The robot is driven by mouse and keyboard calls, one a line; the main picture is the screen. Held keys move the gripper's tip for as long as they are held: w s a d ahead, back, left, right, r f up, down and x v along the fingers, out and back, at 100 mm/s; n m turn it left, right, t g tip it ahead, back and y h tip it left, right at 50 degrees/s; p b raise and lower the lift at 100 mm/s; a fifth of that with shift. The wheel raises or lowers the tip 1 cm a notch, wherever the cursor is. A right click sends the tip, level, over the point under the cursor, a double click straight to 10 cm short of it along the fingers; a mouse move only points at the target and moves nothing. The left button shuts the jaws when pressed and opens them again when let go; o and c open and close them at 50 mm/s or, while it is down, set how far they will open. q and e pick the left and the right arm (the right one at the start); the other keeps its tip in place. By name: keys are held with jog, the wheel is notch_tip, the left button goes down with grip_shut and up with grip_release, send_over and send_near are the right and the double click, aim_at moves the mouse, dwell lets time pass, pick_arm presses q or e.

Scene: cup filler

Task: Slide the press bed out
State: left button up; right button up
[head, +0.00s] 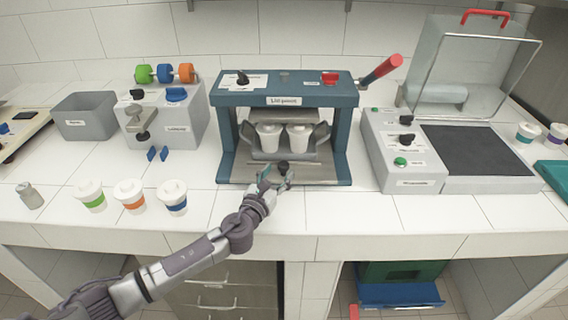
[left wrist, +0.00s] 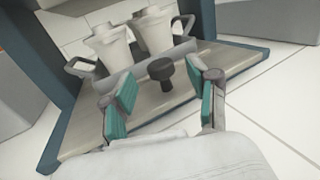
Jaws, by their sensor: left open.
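The press is a blue frame (head: 284,88) with a red-tipped lever at its upper right. Its grey bed (head: 318,172) lies at the base and carries a holder with two white cups (head: 268,136). The cups also show in the left wrist view (left wrist: 113,50). A black knob (left wrist: 161,70) stands up at the front of the bed. My left gripper (head: 274,178) is at the front of the press, open, with its teal-padded fingers on either side of the knob. In the left wrist view, gaps show between each finger and the knob. My right gripper is not in view.
Three lidded cups with green, orange (head: 131,196) and blue bands stand on the counter at left. A grey dispenser (head: 172,117) stands left of the press; a machine with a raised clear lid (head: 466,66) stands right. The counter front right of the press is clear.

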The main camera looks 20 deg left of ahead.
aim_at(281, 168)
pick_arm(q)
jog(key=w, duration=0.3)
jog(key=shift+w+d, duration=0.2)
jog(key=shift+w, duration=0.45)
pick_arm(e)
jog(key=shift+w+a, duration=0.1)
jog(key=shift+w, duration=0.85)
pick_arm(q)
jog(key=shift+c, duration=0.2)
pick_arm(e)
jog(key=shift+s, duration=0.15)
pick_arm(q)
jog(key=c, duration=0.3)
grip_shut()
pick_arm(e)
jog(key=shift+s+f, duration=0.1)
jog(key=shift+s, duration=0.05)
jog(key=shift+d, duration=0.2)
